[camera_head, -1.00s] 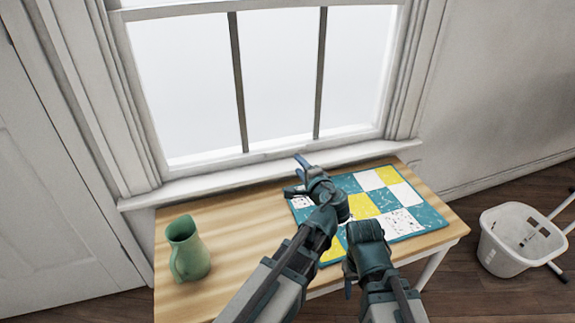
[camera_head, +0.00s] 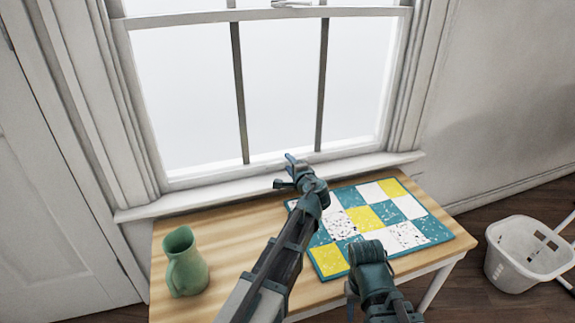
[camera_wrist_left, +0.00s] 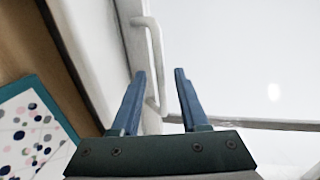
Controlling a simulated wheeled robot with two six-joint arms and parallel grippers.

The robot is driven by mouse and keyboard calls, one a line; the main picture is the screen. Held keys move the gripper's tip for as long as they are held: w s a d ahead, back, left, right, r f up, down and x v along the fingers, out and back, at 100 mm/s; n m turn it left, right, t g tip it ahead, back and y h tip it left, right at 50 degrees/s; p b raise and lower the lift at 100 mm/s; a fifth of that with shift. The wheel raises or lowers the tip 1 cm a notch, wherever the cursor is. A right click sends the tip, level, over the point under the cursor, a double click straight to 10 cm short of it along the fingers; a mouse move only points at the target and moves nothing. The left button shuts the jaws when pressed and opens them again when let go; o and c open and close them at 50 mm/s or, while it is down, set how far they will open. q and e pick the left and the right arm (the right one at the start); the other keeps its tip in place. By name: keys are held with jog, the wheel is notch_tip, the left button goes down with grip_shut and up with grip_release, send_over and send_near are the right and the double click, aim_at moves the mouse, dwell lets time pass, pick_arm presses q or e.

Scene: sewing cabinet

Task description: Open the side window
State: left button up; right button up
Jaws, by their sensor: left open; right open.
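The window (camera_head: 280,90) has a white frame and dark vertical bars. Its lower sash is down, with the bottom rail (camera_head: 350,149) at the sill. My left gripper (camera_head: 281,171) is open just in front of the bottom rail. In the left wrist view, a white handle (camera_wrist_left: 155,52) sits on the window's rail. Its one end lies between the open fingers of my left gripper (camera_wrist_left: 158,72) in the picture; I cannot tell whether they touch. In the head view the arm hides the handle. My right gripper (camera_head: 351,298) is low over the table's front edge.
A wooden table (camera_head: 225,250) stands under the sill, with a green pitcher (camera_head: 187,268) at left and a patchwork mat (camera_head: 410,235) at right. A white basket (camera_head: 520,260) is on the floor at right. A latch (camera_head: 292,3) sits at the top rail.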

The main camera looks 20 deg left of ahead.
pick_arm(q)
jog(key=shift+x, duration=1.1)
jog(key=shift+c, duration=0.2)
grip_shut()
dwell(0.5)
